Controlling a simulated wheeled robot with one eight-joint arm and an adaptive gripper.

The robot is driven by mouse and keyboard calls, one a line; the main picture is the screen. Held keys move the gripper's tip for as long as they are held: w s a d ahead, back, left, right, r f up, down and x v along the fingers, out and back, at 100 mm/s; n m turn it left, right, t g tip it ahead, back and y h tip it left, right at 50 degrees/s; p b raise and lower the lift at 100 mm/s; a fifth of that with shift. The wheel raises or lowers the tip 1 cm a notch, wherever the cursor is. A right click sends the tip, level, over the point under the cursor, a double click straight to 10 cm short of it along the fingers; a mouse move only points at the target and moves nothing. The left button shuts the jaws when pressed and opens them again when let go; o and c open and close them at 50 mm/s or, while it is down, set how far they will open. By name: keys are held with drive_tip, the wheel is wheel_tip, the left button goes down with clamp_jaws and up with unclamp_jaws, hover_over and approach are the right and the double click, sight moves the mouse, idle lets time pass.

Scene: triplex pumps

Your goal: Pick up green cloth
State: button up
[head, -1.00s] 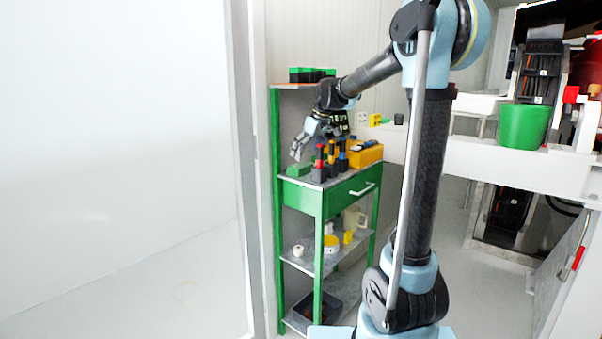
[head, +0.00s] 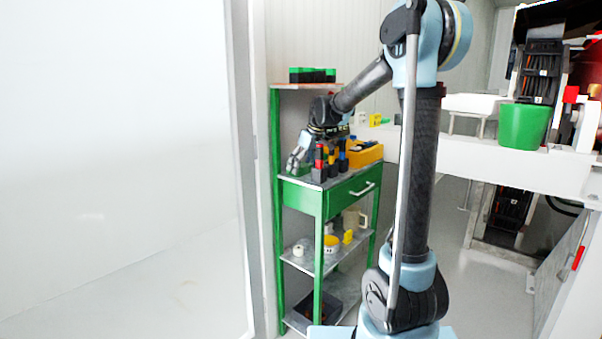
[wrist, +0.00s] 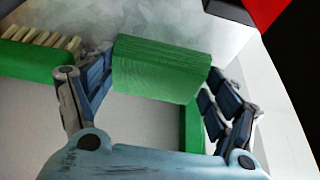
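The green cloth (wrist: 160,62) looks like a folded, layered block in the wrist view, on the grey top of the green cart (head: 300,194). My gripper (wrist: 159,78) is open, with one finger at the cloth's left side and the other at its right side. The fingertips are close to the cloth's edges; I cannot tell whether they touch it. In the head view my gripper (head: 295,167) is low over the cart top's left end and mostly hides the cloth.
Red, black and blue items (head: 320,165) stand just right of my gripper, with a yellow box (head: 364,154) behind them. A green-sided brush (wrist: 40,55) lies left of the cloth. A higher shelf (head: 300,86) is above. A green bucket (head: 523,126) stands on the white bench.

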sight(302, 166)
drive_tip(key=shift+r, duration=0.1)
drive_tip(key=shift+c, duration=0.3)
drive_tip(key=shift+r, duration=0.25)
drive_tip(key=r, duration=0.3)
drive_tip(key=shift+s+a, duration=0.1)
drive_tip(key=shift+s, duration=0.3)
drive_tip(key=s+a, duration=0.3)
drive_tip(key=s, duration=1.3)
drive_tip(key=shift+s+a, duration=0.2)
drive_tip(key=shift+s, duration=0.2)
drive_tip(key=shift+f, duration=0.1)
drive_tip(key=shift+o, duration=0.8)
drive_tip(key=shift+c, duration=0.2)
